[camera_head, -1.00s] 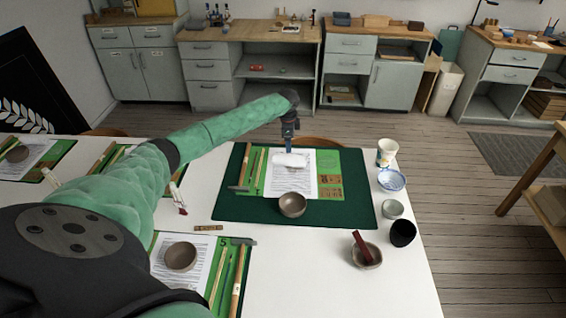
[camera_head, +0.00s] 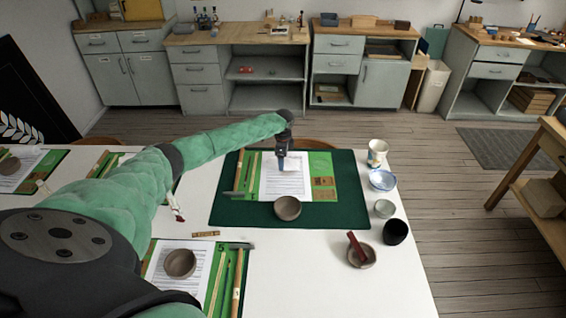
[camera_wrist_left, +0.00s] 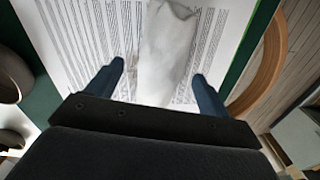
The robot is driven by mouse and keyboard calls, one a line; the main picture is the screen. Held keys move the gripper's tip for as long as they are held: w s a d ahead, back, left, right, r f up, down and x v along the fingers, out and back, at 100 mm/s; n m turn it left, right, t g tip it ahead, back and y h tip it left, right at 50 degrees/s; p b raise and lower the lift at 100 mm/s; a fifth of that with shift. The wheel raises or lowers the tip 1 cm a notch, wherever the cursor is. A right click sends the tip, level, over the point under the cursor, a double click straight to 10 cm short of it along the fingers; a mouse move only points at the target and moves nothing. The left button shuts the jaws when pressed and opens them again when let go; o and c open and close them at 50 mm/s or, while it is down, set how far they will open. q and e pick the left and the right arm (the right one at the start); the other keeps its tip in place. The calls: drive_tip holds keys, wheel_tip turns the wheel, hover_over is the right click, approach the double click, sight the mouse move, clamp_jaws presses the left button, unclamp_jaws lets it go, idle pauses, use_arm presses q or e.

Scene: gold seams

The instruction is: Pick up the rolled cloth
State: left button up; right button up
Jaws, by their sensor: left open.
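The rolled cloth (camera_wrist_left: 168,48) is a pale, creased roll in the left wrist view, lying lengthwise between the fingers over a printed sheet (camera_wrist_left: 90,45). My left gripper (camera_wrist_left: 160,80) is open, with one blue finger on each side of the cloth and a gap to each. Whether the cloth touches the sheet is unclear. In the head view the left gripper (camera_head: 282,166) points down over the printed sheet (camera_head: 285,188) on the dark green mat (camera_head: 240,213). I cannot make out the cloth there; the gripper may hide it. My right gripper is not in view.
A grey-brown bowl (camera_head: 288,207) sits just in front of the sheet. A hammer (camera_head: 239,172) lies to its left. A cup (camera_head: 377,152), a blue-white bowl (camera_head: 382,180) and a dark cup (camera_head: 395,231) stand right of the mat.

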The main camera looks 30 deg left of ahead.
use_arm(q)
drive_tip(key=shift+f, duration=1.05)
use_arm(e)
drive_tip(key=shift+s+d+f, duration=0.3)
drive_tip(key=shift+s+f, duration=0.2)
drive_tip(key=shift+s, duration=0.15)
use_arm(q)
drive_tip(key=shift+c, duration=0.4)
drive_tip(key=c, duration=1)
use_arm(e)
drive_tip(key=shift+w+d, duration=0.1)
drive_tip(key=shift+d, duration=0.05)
use_arm(q)
drive_tip(key=shift+r, duration=0.15)
